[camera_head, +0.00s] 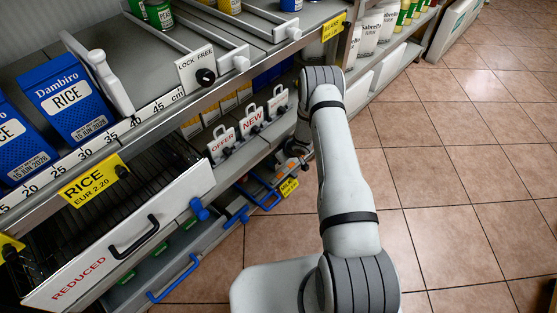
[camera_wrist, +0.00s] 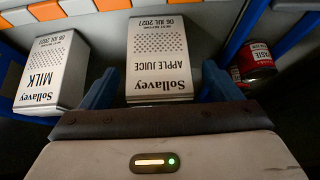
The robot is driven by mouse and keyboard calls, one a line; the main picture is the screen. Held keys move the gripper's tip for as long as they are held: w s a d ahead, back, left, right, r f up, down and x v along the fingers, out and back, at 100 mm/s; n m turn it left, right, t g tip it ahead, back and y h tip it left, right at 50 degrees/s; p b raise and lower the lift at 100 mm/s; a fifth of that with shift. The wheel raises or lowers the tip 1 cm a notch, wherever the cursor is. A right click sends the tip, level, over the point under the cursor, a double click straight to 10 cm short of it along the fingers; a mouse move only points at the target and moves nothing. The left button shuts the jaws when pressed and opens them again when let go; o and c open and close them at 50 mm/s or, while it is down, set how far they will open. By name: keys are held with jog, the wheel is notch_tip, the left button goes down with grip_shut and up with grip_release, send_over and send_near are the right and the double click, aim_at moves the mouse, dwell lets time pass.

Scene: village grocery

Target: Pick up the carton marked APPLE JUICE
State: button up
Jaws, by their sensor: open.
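The carton marked APPLE JUICE (camera_wrist: 159,62) is white and grey and sits in the middle of the wrist view, its lettering upside down there. My gripper (camera_wrist: 160,85) is open, with one blue finger on each side of the near end of this carton. I cannot tell whether the fingers touch it. A similar carton marked MILK (camera_wrist: 50,75) stands to the left, outside the left finger. In the head view my arm reaches into a lower shelf, and the apple juice carton cannot be made out there.
A red can (camera_wrist: 256,62) lies to the right in the wrist view, past a blue divider (camera_wrist: 246,28). In the head view, blue RICE boxes (camera_head: 68,98) stand on the shelf above, and a REDUCED drawer (camera_head: 120,242) juts out.

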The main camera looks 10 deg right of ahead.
jog(key=x, duration=0.2)
jog(key=shift+w+f+b, duration=0.2)
jog(key=shift+f+b, duration=0.15)
jog(key=shift+c, duration=0.4)
jog(key=c, duration=1.2)
